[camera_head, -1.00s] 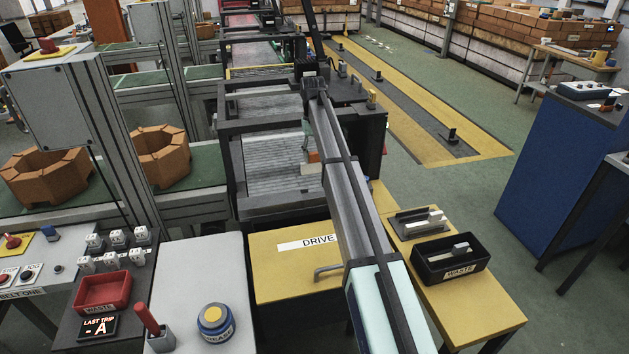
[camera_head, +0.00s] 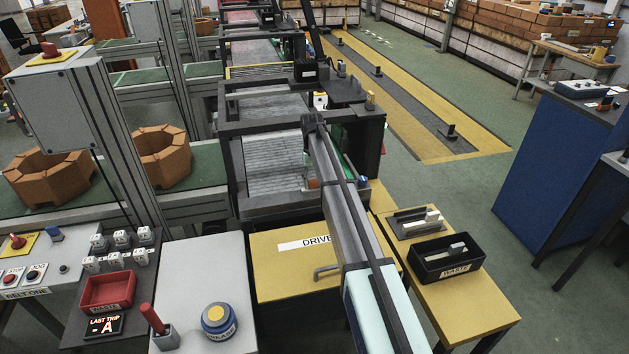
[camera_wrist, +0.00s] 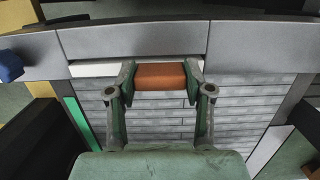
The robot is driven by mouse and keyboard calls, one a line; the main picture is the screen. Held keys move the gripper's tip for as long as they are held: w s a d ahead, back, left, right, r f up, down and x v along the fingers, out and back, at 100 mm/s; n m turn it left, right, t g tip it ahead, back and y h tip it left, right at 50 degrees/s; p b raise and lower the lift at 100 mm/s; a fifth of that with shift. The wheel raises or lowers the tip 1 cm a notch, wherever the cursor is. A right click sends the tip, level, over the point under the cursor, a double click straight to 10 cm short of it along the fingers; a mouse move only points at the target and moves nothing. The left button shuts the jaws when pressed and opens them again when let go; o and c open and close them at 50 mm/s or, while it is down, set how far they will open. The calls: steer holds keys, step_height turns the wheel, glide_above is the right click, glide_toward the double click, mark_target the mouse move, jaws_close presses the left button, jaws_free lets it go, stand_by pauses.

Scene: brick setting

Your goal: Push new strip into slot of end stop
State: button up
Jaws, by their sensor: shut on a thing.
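In the wrist view, my gripper (camera_wrist: 161,80) is shut on a brown-orange block (camera_wrist: 161,77), which seems to be the middle of the new strip. A white length (camera_wrist: 95,69) lies in line with it to the left, against the grey end stop (camera_wrist: 140,40). The slot is hidden, so I cannot tell whether the strip is inside it. In the head view, a little of the brown-orange block (camera_head: 313,183) shows beside my arm, near the front bar of the conveyor frame. My gripper is mostly hidden there.
Slatted conveyor bed (camera_wrist: 150,115) lies under my gripper. A blue knob (camera_wrist: 10,66) is at the left.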

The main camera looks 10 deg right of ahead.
steer(key=shift+f, duration=0.2)
steer(key=o, duration=1.2)
steer(key=shift+r, duration=0.1)
step_height(320, 180, up, 12)
steer(key=w+b, duration=0.1)
steer(key=b, duration=0.3)
steer(key=shift+w, duration=0.4)
steer(key=shift+a, duration=0.1)
